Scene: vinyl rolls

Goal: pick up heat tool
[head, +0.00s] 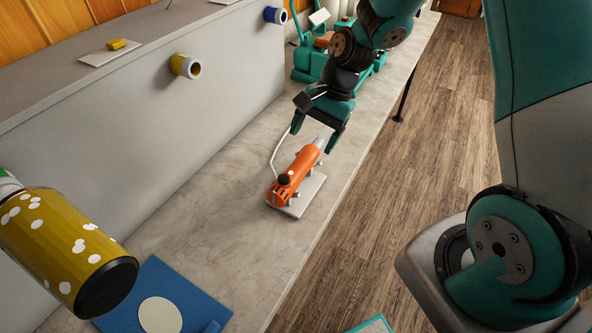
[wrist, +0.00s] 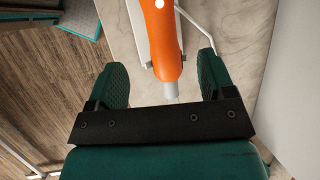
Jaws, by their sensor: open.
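The orange heat tool (head: 296,176) lies on a light flat stand (head: 304,195) on the marbled counter, near its right edge. A pale bent wire or rod rises beside it on the left. My gripper (head: 317,133) is open just beyond the tool's far, silvery end. In the wrist view the tool (wrist: 162,40) runs between the two green fingers, and the gripper (wrist: 164,82) has a gap on both sides of it. The tool's nozzle end (wrist: 171,91) lies between the fingers, close to the dark palm bar. I cannot tell how far above it the fingers are.
A yellow spotted roll (head: 68,245) is at the near left, above a blue mat (head: 165,290) with a cream disc. A teal machine (head: 308,62) stands farther back on the counter (head: 225,215). A grey wall (head: 150,130) with rolls on pegs bounds the left.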

